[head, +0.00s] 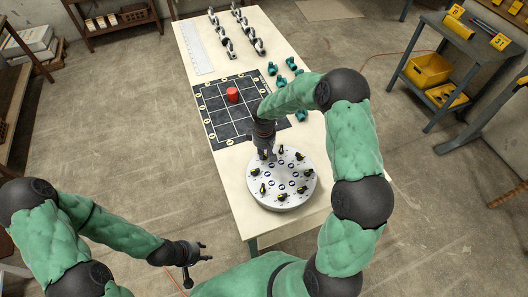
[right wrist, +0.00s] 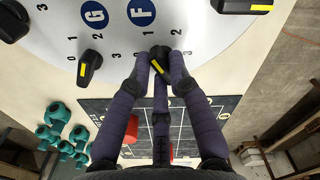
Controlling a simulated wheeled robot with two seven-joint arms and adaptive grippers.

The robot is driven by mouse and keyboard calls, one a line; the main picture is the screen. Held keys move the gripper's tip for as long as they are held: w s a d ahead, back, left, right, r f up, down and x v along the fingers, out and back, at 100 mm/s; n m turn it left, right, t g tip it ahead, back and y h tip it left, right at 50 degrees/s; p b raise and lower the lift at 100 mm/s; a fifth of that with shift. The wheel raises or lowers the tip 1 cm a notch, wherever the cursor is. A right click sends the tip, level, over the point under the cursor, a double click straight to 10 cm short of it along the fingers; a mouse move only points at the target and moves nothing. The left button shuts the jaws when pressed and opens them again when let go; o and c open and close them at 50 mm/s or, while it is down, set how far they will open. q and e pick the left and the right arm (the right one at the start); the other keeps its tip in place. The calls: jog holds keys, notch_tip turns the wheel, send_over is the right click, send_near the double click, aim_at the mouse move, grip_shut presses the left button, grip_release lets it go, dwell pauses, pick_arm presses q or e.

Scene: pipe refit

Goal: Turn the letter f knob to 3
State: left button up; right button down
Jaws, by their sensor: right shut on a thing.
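The round pale dial plate (head: 283,204) stands on the near end of the table, with several black knobs around its rim. In the right wrist view the F label (right wrist: 141,11) is a white letter on a blue disc. The black F knob (right wrist: 160,54), with a yellow mark, sits beside it, with the numbers 0 to 3 around it. My right gripper (right wrist: 160,66) is shut on this knob; the fingers partly hide it, so its exact pointing is unclear. In the head view the right gripper (head: 268,156) is at the plate's far edge. My left gripper (head: 198,262) is open and empty, left of the table.
The G knob (right wrist: 88,69) is close by on the left in the right wrist view. A black grid mat (head: 225,121) with a red cylinder (head: 232,95) lies beyond the plate. Teal parts (head: 281,82) lie right of it. A white strip (head: 196,49) is farther back.

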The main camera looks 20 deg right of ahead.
jog(key=shift+f+m+b, duration=0.1)
jog(key=shift+m+b, duration=0.9)
jog(key=shift+m, duration=0.3)
jog(key=m+b, duration=0.1)
jog(key=m, duration=0.1)
jog(key=shift+m+b, duration=0.3)
jog(key=shift+b, duration=0.05)
jog(key=m+b, duration=0.3)
jog(key=m, duration=0.3)
jog(key=shift+s, duration=0.15)
jog(key=m+b, duration=0.2)
jog(key=m, duration=0.4)
jog(key=shift+s+a+m, duration=0.1)
jog(key=shift+m, duration=0.2)
jog(key=m+b, duration=0.2)
jog(key=m, duration=0.4)
jog(key=shift+a, duration=0.1)
jog(key=c, duration=1.1)
grip_release()
jog(key=shift+c, duration=0.2)
